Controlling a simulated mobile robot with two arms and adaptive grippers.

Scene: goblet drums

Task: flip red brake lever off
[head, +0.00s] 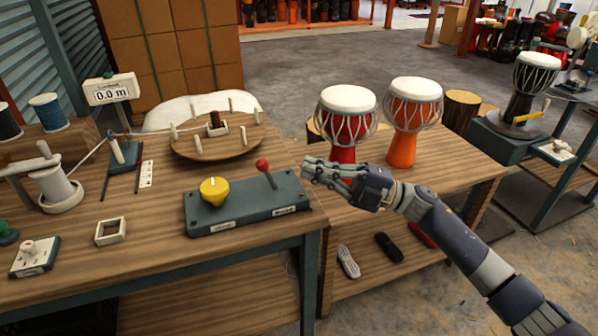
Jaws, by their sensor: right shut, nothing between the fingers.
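The red-knobbed brake lever (267,173) stands on the right part of a grey-green control box (240,208) on the wooden bench. Its dark shaft leans up and to the left. A yellow knob (214,190) sits on the left part of the same box. My right gripper (308,170) comes in from the right and is shut and empty. Its fingertips are right of the lever, apart from it in the picture. My left gripper is not in view.
A round wooden turntable (214,143) with pegs lies behind the box. A display (112,89) reads 0.0 m. Two goblet drums, one red (347,115) and one orange (404,148), stand behind my right arm. A small square frame (110,231) lies left of the box.

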